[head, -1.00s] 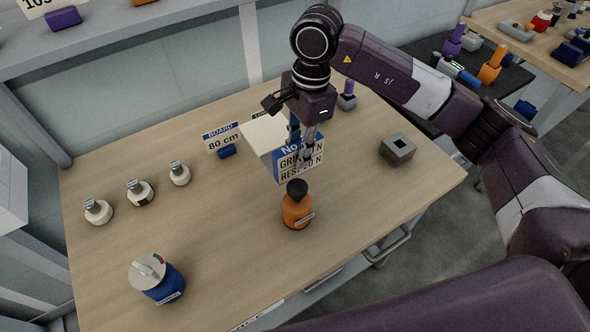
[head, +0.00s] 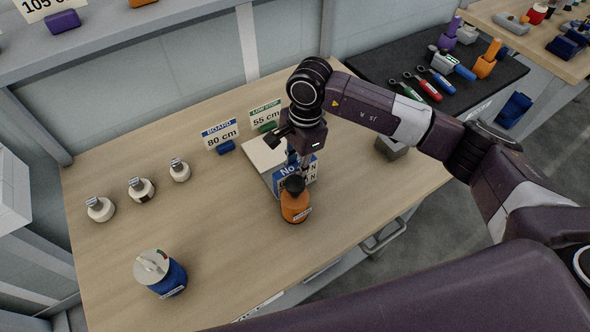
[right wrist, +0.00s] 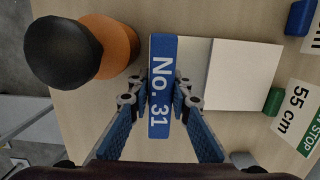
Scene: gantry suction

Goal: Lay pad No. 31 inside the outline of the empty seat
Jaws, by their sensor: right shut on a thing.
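Pad No. 31 is a white block (head: 262,152) whose blue-and-white front label is partly covered by my gripper and an orange bottle in the head view. Its blue "No. 31" strip (right wrist: 161,62) lies between my fingers in the right wrist view. My right gripper (head: 303,160) is shut on the pad from above; its fingers also show in the right wrist view (right wrist: 160,95). The pad is low at the table; I cannot tell whether it touches. No seat outline is visible; the surface under the pad is hidden. My left gripper is not in view.
The orange bottle with black cap (head: 295,203) stands close in front of the pad. Signs reading 80 cm (head: 221,135) and 55 cm (head: 265,117) stand behind. White-based knobs (head: 140,189) and a blue canister (head: 160,273) are left. A grey block (head: 391,149) is partly behind my arm.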

